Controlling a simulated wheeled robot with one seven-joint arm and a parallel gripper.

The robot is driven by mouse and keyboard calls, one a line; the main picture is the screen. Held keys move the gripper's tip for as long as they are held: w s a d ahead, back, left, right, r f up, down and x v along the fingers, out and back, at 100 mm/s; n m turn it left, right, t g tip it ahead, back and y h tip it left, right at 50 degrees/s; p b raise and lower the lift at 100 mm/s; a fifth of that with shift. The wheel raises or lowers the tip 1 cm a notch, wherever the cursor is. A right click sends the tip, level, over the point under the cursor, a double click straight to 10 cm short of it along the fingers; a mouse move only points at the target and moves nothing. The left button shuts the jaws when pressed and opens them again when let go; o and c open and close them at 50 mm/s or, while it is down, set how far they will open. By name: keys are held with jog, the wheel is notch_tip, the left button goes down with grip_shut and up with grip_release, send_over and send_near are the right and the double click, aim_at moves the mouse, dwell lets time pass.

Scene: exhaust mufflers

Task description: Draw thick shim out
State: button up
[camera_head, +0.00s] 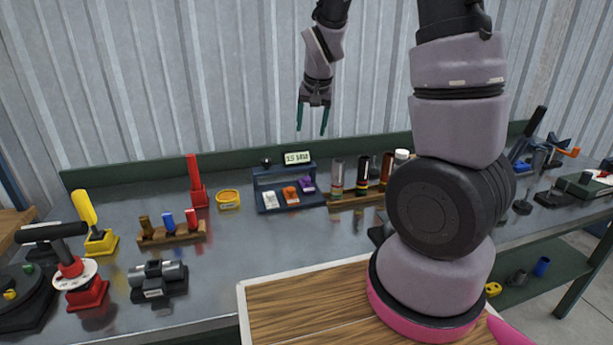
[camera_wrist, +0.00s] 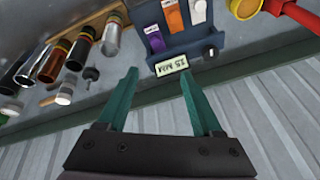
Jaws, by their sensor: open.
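A dark blue rack (camera_head: 262,179) stands near the back of the bench, with a small lit number display (camera_head: 297,158) on top. It holds a white tab (camera_head: 267,198), an orange tab (camera_head: 290,194) and a purple tab (camera_head: 307,184), which may be the shims. I cannot tell which is thick. In the wrist view the purple tab (camera_wrist: 154,38), orange tab (camera_wrist: 174,18) and white tab (camera_wrist: 199,10) lie beyond the display (camera_wrist: 171,66). My gripper (camera_head: 311,131) is open and empty, above and behind the rack. Its green fingers (camera_wrist: 159,76) point toward the display.
Several metal cylinders (camera_head: 337,176) stand right of the rack. A red upright tool (camera_head: 195,178) and yellow ring (camera_head: 228,198) stand left. A wooden block (camera_head: 172,233) holds brown, blue and red pieces. The corrugated wall (camera_head: 230,70) is close behind; bench in front of the rack is clear.

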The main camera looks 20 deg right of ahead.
jog(key=h, duration=0.2)
send_near(307, 178)
jog(key=shift+n, duration=0.3)
jog(key=x, duration=0.8)
jog(key=shift+w, duration=0.1)
grip_shut()
dwell(0.8)
